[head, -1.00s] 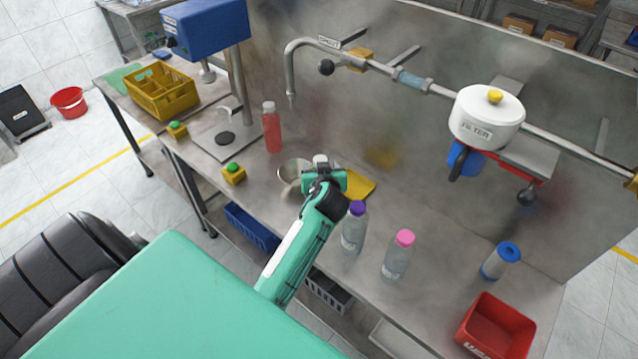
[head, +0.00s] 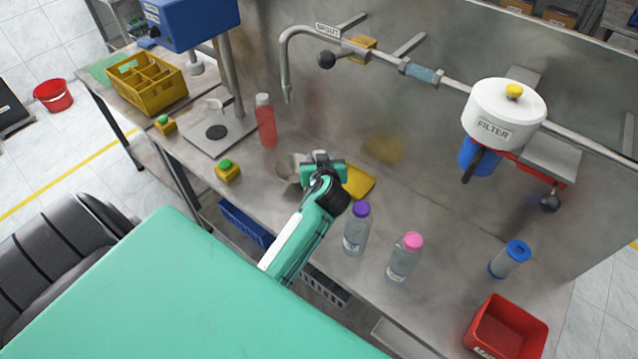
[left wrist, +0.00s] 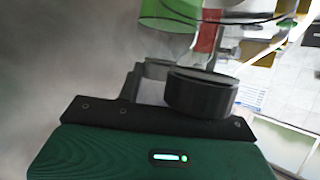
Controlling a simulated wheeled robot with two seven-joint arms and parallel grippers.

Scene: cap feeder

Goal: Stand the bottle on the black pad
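The black pad (head: 217,132) is a dark disc on the steel base of the blue press. It is bare. A red bottle (head: 265,124) with a pale cap stands upright to its right. Two clear bottles, one purple-capped (head: 356,232) and one pink-capped (head: 404,260), stand upright nearer the front. My left gripper (head: 320,160) is beside a steel bowl (head: 288,168), to the right of the red bottle and apart from it. Its fingers are mostly hidden in the head view. The left wrist view shows a black cylinder by the fingers. My right gripper is out of view.
A yellow crate (head: 150,90) and two yellow boxes with green buttons, one here (head: 228,172), are at the left. A spout (head: 286,75) hangs behind the bowl. A white filter (head: 503,112), blue-capped container (head: 508,260) and red bin (head: 488,345) are at the right.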

